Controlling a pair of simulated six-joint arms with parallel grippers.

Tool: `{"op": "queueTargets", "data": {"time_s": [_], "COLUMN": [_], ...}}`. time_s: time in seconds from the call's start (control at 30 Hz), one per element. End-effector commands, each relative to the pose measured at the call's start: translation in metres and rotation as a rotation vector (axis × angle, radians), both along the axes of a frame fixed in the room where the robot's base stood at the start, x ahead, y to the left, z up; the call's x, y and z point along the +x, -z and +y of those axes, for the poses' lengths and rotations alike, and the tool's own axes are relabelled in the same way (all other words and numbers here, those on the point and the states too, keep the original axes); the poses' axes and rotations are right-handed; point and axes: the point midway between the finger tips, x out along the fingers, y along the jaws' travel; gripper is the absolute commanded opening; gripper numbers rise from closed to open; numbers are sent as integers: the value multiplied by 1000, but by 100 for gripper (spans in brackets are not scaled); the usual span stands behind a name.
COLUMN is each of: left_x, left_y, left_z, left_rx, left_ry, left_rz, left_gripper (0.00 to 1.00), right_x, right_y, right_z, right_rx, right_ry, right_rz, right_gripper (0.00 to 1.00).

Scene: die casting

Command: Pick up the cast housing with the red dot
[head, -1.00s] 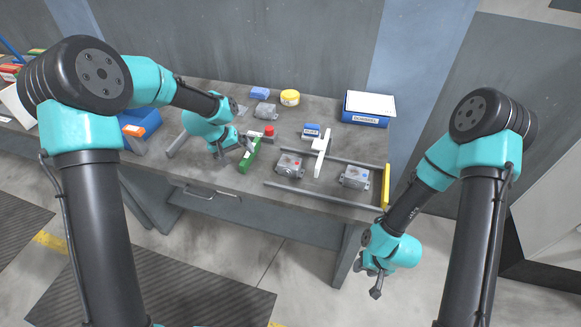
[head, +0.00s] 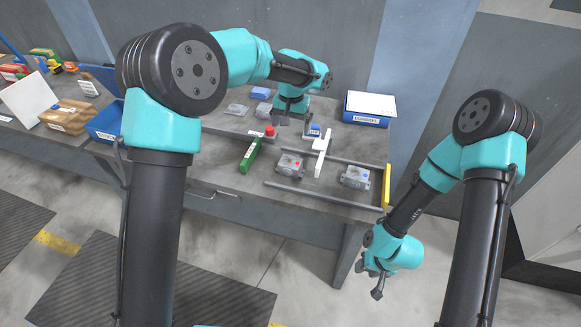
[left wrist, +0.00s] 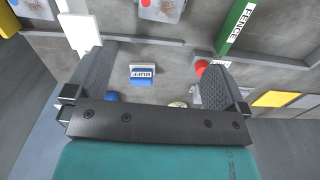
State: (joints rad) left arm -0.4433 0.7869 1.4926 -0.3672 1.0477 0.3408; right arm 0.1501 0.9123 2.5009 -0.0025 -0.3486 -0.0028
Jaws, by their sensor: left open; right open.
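The cast housing with the red dot (head: 290,165) lies on the grey bench between the green tool and the white bar. It also shows, cut off, at the top edge of the left wrist view (left wrist: 162,9). A second cast housing, with a blue dot (head: 355,177), lies to its right. My left gripper (head: 286,121) is open and empty above the bench, behind the red-dot housing and beside the small blue box. Its spread jaws (left wrist: 155,80) show in the left wrist view. My right gripper (head: 370,280) hangs open and empty in front of the bench.
Grey rails (head: 310,199) and a yellow end bar (head: 386,187) frame the housings. The white bar (head: 322,153), green tool (head: 250,154), red button (head: 269,131) and small blue box (head: 315,131) stand near. A blue bin (head: 366,120) is at the back right.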

Motion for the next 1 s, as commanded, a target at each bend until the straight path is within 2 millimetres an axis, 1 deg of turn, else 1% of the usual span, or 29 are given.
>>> {"op": "queueTargets", "data": {"time_s": [0.17, 0.6, 0.7, 0.83, 1.0], "left_x": [0, -1, -1, -1, 0], "left_y": [21, 96, 110, 119, 120], "left_z": [1, 1, 1, 0, 0], "left_rx": [1, 0, 0, -1, -2], "left_ry": [-1, -1, 0, 0, -1], "left_rz": [3, 3, 2, 1, 1], "left_gripper": [100, 100, 100, 100, 100], "right_x": [0, 0, 0, 0, 0], "right_y": [0, 0, 0, 0, 0], "right_z": [0, 0, 0, 0, 0], "right_rx": [0, 0, 0, 0, 0], "right_ry": [0, 0, 0, 0, 0], "right_rz": [0, 0, 0, 0, 0], "right_gripper": [43, 43, 43, 43, 43]}}
